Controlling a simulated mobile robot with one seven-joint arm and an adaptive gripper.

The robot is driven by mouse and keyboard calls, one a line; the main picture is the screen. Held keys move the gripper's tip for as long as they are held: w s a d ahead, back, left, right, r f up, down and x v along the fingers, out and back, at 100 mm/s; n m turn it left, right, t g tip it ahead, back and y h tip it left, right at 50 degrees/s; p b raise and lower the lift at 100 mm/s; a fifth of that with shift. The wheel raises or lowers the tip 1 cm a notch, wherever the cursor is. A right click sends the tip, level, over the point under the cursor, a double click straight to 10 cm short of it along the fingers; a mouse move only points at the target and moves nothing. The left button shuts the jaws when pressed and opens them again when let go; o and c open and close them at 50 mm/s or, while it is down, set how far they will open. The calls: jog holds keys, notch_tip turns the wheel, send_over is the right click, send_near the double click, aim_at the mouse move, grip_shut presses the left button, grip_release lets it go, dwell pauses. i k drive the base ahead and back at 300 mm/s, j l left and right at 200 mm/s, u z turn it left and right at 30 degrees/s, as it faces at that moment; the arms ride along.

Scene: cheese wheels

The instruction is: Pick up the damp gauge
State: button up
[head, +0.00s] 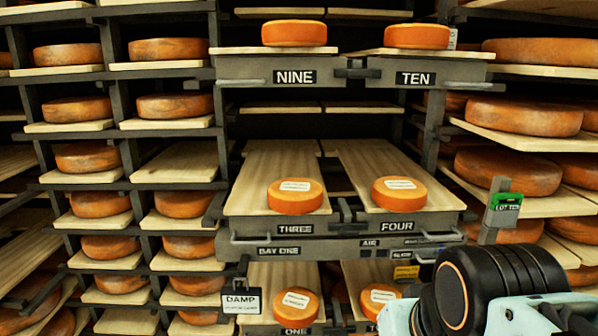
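A small pale plate with a dark upper part, marked DAMP (241,302), hangs at the lower left of the middle rack, beside the lower shelf. Its smaller print is too fine to read. I see no other thing marked as a damp gauge, and I cannot tell if this plate is the gauge itself or only its sign. My arm shows at the lower right, right of the lower boards and well apart from the DAMP plate. My gripper's fingers do not show in the head view.
Labelled cheeses lie on boards THREE (295,197) and FOUR (399,194), with more cheeses below. A grey holder with a green LOT TEN tag (507,202) stands at the right. Metal handle rails (270,238) jut out in front. Racks of cheese wheels fill both sides.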

aim_at(234, 300)
jog(key=u, duration=0.85)
